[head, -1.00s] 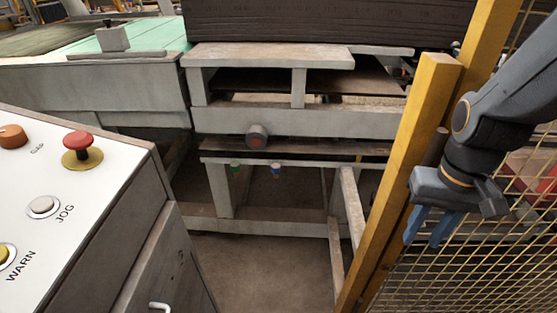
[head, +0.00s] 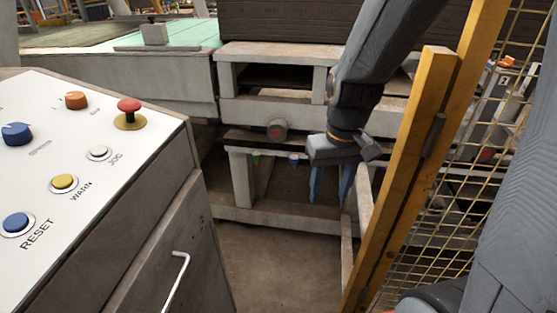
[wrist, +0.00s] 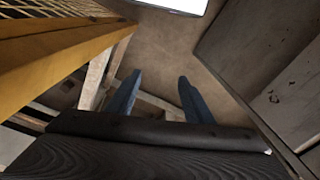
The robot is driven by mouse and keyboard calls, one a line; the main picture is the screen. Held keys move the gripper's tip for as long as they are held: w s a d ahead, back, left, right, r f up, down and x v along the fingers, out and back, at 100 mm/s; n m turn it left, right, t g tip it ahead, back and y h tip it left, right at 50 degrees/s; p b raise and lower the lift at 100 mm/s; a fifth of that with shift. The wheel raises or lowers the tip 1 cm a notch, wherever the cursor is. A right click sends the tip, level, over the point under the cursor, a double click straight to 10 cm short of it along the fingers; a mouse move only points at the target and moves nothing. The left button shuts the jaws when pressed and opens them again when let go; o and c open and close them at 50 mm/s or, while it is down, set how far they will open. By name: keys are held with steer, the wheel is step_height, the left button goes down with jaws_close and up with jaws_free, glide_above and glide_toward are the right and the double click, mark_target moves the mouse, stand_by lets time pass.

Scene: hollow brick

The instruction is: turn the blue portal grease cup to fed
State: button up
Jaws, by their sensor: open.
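In the wrist view my open fingers (wrist: 157,95) show above bare floor, with no cup visible.
A yellow guard post (head: 410,180) with wire mesh (head: 460,190) stands to the right, close to my arm. A control panel (head: 110,170) with coloured buttons fills the left. The floor between panel and post is clear.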

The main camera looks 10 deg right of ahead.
steer(key=w+f+n+t+b, duration=0.1)
steer(key=w+f+n+b, duration=0.3)
steer(key=w, duration=1.4)
steer(key=t+y+b, duration=0.2)
steer(key=b, duration=0.1)
glide_toward(294, 157)
steer(key=f, duration=0.2)
steer(key=shift+n, duration=0.4)
steer(key=shift+x, duration=3.5)
steer(key=shift+w+a+r, duration=0.15)
steer(key=c, duration=1)
